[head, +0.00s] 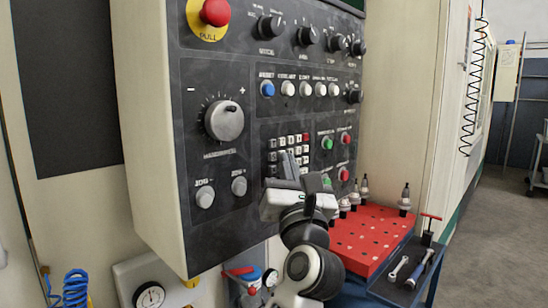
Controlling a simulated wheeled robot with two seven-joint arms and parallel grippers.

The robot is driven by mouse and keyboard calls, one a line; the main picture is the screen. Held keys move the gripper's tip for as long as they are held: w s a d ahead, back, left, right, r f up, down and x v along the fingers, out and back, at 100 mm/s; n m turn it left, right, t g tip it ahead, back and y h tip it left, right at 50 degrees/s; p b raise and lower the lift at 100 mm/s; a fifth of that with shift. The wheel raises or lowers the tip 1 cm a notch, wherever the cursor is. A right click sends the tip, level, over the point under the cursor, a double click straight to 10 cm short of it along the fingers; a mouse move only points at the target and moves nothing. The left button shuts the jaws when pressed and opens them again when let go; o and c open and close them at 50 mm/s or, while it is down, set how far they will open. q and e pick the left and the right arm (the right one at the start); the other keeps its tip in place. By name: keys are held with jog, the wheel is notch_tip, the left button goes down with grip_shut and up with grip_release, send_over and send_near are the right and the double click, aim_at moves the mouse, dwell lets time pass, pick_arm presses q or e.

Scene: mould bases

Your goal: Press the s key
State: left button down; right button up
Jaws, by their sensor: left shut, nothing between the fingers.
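A keypad (295,140) of small dark, white and reddish keys sits on the lower middle of the grey control panel. The letters on its keys are too small to read, so I cannot tell which is the s key. My left gripper (288,162) is shut and empty, in front of the lower part of the keypad, with its fingers pointing up at the keys. It hides some of the lower keys. I cannot tell whether the fingertips touch a key. My right gripper is not in view.
A red emergency button (215,12), a large dial (224,120) and a row of round buttons (289,89) surround the keypad. A red perforated tray (372,236) with tool holders stands below right. Wrenches (398,267) lie beside it. Open floor (500,230) is at right.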

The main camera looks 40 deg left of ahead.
pick_arm(q)
jog(key=shift+a, duration=0.1)
jog(key=shift+a, duration=0.3)
jog(key=shift+a+p, duration=0.2)
jog(key=shift+p, duration=0.1)
dwell(0.5)
jog(key=shift+w+a, duration=0.1)
jog(key=shift+a, duration=0.1)
dwell(0.4)
